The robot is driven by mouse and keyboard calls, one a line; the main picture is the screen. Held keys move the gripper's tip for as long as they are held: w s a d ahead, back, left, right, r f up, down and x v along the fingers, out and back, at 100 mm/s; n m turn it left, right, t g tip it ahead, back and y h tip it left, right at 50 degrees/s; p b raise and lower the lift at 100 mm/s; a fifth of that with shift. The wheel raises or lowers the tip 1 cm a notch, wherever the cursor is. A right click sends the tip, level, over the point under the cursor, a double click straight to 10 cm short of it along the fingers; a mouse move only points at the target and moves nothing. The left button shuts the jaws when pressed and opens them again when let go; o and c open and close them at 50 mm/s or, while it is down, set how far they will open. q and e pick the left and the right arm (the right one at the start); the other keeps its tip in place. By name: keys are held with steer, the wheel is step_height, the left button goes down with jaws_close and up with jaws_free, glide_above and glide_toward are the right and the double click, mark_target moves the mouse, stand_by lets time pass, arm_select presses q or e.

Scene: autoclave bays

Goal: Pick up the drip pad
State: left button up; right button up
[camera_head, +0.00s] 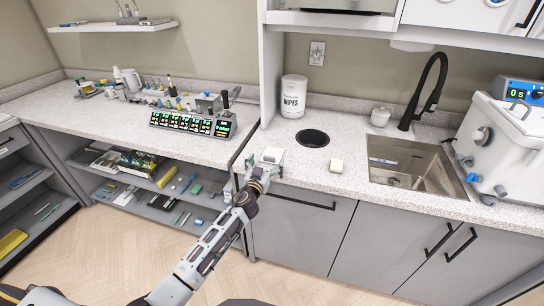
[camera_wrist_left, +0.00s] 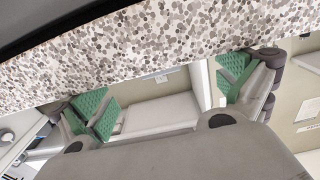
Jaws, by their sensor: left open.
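A small pale pad-like piece (camera_head: 273,155) lies on the speckled counter (camera_head: 305,172) near its front edge. I cannot tell for sure which one is the drip pad. My left gripper (camera_head: 262,172) is at the counter's front edge, just short of the first piece. Its green-padded fingers stand wide apart in the left wrist view (camera_wrist_left: 168,92), with no object clearly held between them. My right gripper is not in view.
A round dark opening (camera_head: 312,138) is in the counter behind the pads. A wipes tub (camera_head: 293,97), a sink (camera_head: 410,165) with a black faucet (camera_head: 425,90), and a white autoclave (camera_head: 500,140) stand around. A tall cabinet side (camera_head: 270,60) rises at the left.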

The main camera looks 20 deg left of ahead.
mark_target(272, 153)
arm_select(q)
steer(key=shift+w, duration=1.25)
steer(key=c, duration=0.9)
